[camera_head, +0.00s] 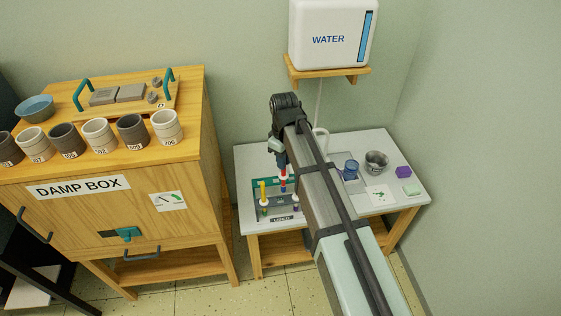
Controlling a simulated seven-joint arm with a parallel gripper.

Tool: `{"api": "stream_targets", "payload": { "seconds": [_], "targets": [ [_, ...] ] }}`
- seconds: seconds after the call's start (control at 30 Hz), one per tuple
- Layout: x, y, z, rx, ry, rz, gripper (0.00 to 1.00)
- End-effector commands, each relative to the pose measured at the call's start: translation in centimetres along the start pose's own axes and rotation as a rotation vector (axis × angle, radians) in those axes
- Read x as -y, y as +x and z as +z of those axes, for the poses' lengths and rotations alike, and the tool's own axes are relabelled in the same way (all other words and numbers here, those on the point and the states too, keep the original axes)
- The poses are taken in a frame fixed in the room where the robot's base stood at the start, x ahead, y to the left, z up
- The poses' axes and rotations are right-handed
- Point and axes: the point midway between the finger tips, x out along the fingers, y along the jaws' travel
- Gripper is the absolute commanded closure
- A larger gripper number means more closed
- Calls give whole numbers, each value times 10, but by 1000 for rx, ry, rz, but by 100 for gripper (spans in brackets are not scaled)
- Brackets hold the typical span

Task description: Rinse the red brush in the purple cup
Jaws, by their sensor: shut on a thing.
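My gripper (283,168) points down over the left part of the white table and is shut on a brush with a red band (283,182). The brush stands upright at the rack marked USED (282,218); whether its lower end is still in the rack I cannot tell. A yellow-topped brush (262,190) stands in the rack to the left, and a further brush end shows on the right. A blue cup-like vessel (351,169) stands just right of my arm.
A WATER tank (331,38) sits on a shelf above. The damp box (125,215) with pots stands left.

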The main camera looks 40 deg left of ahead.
Motion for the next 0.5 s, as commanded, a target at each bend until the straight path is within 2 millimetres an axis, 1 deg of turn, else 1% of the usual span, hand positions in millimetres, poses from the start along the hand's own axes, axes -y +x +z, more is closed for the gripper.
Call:
{"api": "stream_targets", "payload": {
  "seconds": [0.03,0.07,0.17,0.2,0.27,0.4,0.5],
  "targets": [
    [-12,0,1,0,4,0,100],
    [-20,0,3,0,5,0,100],
    [-51,-1,11,0,6,0,100],
    [-65,-1,15,0,6,0,100],
    [-87,-2,22,0,6,0,100],
    [-136,-2,43,0,6,0,100],
    [-167,-3,58,0,5,0,100]
  ]
}}
